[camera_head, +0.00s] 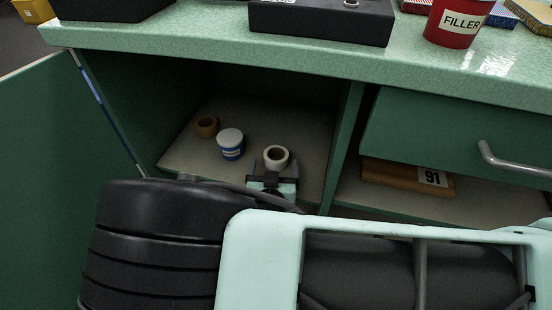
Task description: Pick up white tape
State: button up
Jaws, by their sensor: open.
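A roll of white tape (276,157) lies on the shelf inside the open green cabinet compartment, toward its right side. My gripper (273,179) is just in front of the tape, at the compartment's front edge. Its jaws are open, and the tape shows just beyond them. I cannot tell whether the fingers touch the tape. Part of the gripper and the front of the shelf are hidden behind my arm.
A divider (342,145) is on the right. An open drawer (458,135) hangs above a wooden block marked 91 (400,178). A red FILLER can (455,22) is on the countertop.

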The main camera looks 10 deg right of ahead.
aim_at(276, 158)
jog(key=shift+r+b+x, duration=0.2)
jog(key=shift+b+x, duration=0.4)
jog(key=shift+x, duration=1.75)
jog(key=shift+d, duration=0.15)
jog(key=c, duration=1.1)
jog(key=shift+r, duration=0.15)
